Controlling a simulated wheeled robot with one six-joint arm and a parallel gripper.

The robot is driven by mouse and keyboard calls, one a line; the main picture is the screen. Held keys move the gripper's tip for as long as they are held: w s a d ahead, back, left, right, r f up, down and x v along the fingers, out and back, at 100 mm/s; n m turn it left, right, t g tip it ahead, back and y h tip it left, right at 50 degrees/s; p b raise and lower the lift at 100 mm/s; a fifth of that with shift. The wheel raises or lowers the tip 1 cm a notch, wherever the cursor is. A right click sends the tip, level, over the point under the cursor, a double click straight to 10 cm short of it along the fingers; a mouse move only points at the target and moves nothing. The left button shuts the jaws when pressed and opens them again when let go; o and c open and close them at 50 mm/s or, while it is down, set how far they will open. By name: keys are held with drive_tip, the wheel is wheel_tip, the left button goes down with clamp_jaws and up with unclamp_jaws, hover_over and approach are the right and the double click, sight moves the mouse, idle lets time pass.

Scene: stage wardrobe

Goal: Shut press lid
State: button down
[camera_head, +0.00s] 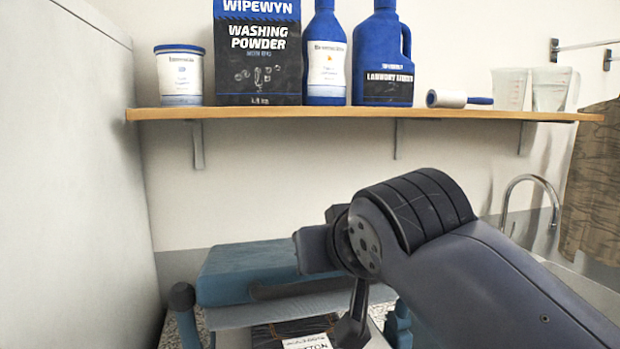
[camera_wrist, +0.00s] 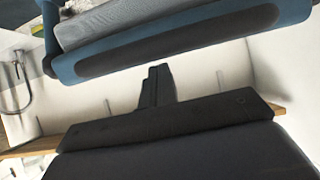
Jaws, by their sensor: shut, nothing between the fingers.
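The press has a blue lid (camera_head: 235,275) with a paler grey-blue padded face, low in the middle of the head view. The lid appears raised; its exact angle is hard to judge. In the wrist view, its blue edge (camera_wrist: 285,14) with a long dark strip (camera_wrist: 180,40) crosses the top. My gripper (camera_head: 352,325) is in front of the press's right side, partly hidden by my arm. In the wrist view, its fingers (camera_wrist: 156,86) are together and empty, pointing towards the dark strip with a small apparent gap. Contact cannot be confirmed.
Below the lid lies a dark item with a white label (camera_head: 308,342). A wooden shelf (camera_head: 340,113) above holds washing powder (camera_head: 257,60), bottles and jugs. A tap (camera_head: 535,182) stands at the right, and a white wall or cabinet (camera_head: 65,170) closes off the left.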

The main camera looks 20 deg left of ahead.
wheel_tip(320, 180, down, 12)
drive_tip(key=s+d+t+y+b, duration=0.1)
drive_tip(key=s+t+y+b, duration=0.1)
drive_tip(key=b, duration=1.5)
drive_tip(key=shift+s+d+t, duration=0.25)
drive_tip(key=shift+t, duration=0.25)
drive_tip(key=shift+f, duration=0.35)
drive_tip(key=s+d+r+p, duration=0.4)
drive_tip(key=s+d+r, duration=0.1)
drive_tip(key=s+r, duration=0.2)
drive_tip(key=shift+s+r, duration=0.35)
drive_tip(key=shift+s, duration=0.35)
